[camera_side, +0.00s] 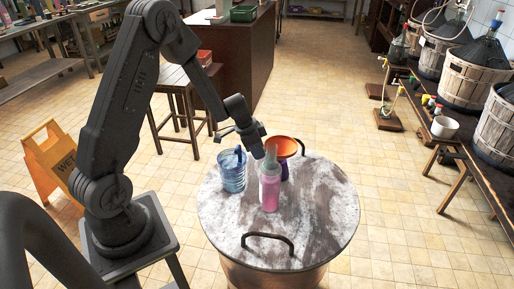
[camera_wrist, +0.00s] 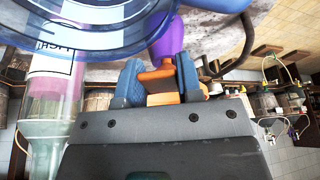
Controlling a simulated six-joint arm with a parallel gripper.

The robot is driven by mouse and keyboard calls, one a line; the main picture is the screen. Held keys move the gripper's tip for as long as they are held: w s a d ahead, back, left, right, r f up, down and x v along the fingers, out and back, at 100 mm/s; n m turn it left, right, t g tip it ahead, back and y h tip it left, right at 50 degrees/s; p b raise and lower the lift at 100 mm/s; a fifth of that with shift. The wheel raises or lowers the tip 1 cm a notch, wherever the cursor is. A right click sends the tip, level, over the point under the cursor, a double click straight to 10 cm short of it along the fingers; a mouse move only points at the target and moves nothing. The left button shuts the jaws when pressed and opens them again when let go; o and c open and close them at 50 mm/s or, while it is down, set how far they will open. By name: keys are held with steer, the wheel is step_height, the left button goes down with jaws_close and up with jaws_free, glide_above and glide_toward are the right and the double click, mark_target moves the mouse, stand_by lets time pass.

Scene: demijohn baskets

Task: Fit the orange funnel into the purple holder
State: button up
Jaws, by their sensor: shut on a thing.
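The orange funnel (camera_side: 281,147) shows in the side view with its wide mouth up, over the purple holder (camera_side: 284,170) on the round table. My gripper (camera_side: 257,151) is at the funnel's left, partly behind the pink bottle. In the wrist view my gripper's blue fingers (camera_wrist: 159,82) are shut on an orange part of the funnel (camera_wrist: 158,74). The purple holder (camera_wrist: 168,38) shows just beyond the fingertips there. The funnel's lower end is hidden, so I cannot tell whether it sits inside the holder.
A pink bottle with a clear neck (camera_side: 270,187) stands in front of the holder. A clear blue jug (camera_side: 232,171) stands to its left, close to my gripper. A dark handle (camera_side: 268,237) rises at the tabletop's front edge. The right of the round tabletop (camera_side: 328,205) is clear.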

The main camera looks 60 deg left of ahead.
steer(key=shift+f, duration=0.1)
steer(key=o, duration=1)
steer(key=v, duration=1.3)
steer(key=shift+s+r, duration=0.15)
steer(key=shift+r, duration=0.25)
steer(key=s+d+r+n, duration=0.1)
steer(key=s+d+r, duration=0.25)
steer(key=d, duration=0.25)
steer(key=s+d+r, duration=0.2)
steer(key=d+r, duration=0.3)
steer(key=s+d+r+n, duration=0.1)
steer(key=s+d, duration=0.1)
steer(key=s, duration=0.2)
steer(key=s+d+r+n+t+y, duration=0.1)
steer(key=s+d, duration=0.2)
steer(key=s, duration=0.1)
steer(key=s+d+r+n+t, duration=0.1)
steer(key=s+d, duration=0.1)
steer(key=s, duration=0.2)
steer(key=shift+s+d+n+y, duration=0.25)
steer(key=shift+n+y, duration=0.05)
